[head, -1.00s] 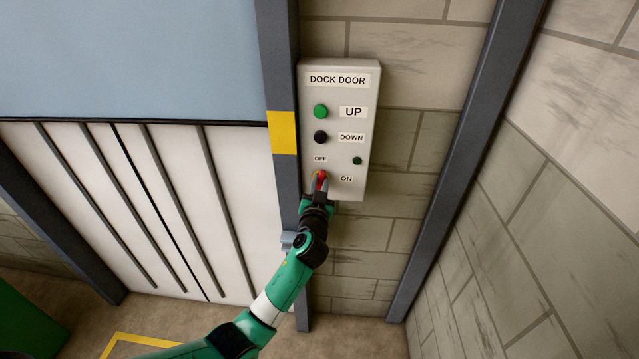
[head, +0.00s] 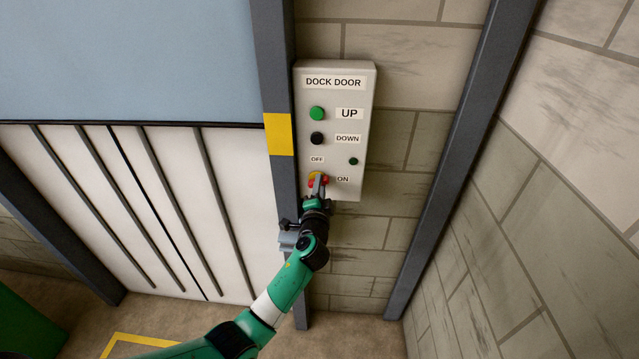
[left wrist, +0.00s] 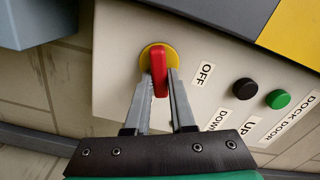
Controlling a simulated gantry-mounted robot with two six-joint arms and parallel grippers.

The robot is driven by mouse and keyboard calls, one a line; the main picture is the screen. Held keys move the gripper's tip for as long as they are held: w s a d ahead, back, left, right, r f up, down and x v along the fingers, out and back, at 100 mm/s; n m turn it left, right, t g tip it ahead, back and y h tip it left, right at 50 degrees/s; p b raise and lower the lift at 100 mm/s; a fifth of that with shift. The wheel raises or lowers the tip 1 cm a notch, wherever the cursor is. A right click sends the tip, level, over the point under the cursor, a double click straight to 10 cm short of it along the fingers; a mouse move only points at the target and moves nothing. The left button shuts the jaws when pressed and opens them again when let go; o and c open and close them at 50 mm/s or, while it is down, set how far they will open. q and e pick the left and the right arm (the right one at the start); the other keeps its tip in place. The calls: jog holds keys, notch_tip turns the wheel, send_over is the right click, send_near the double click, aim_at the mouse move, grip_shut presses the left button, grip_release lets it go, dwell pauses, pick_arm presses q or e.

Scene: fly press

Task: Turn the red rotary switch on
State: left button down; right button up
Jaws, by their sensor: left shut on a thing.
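The red rotary switch (head: 325,180), on a yellow round plate, sits low on the grey DOCK DOOR box. In the head view, red shows on both sides of my left gripper (head: 317,178), so the handle lies roughly level, toward the ON label (head: 343,179). In the left wrist view, the red handle (left wrist: 158,66) stands between the two grey fingers of my left gripper (left wrist: 160,80), which is shut on it. The OFF label (head: 317,159) is above the switch. My right gripper is not in view.
The box also carries a green UP button (head: 317,113), a black DOWN button (head: 317,138) and a small dark green lamp (head: 353,161). A grey post with a yellow band (head: 279,134) stands close at left. Block wall lies right of the box.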

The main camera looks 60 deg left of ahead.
pick_arm(q)
jog(key=shift+f+m+p, duration=0.2)
jog(key=shift+m+p, duration=0.3)
jog(key=shift+m, duration=1.7)
jog(key=c, duration=0.8)
grip_release()
jog(key=shift+o, duration=0.2)
jog(key=p+v, duration=0.2)
jog(key=v, duration=0.9)
jog(key=shift+d, duration=0.3)
jog(key=shift+s+f, duration=0.1)
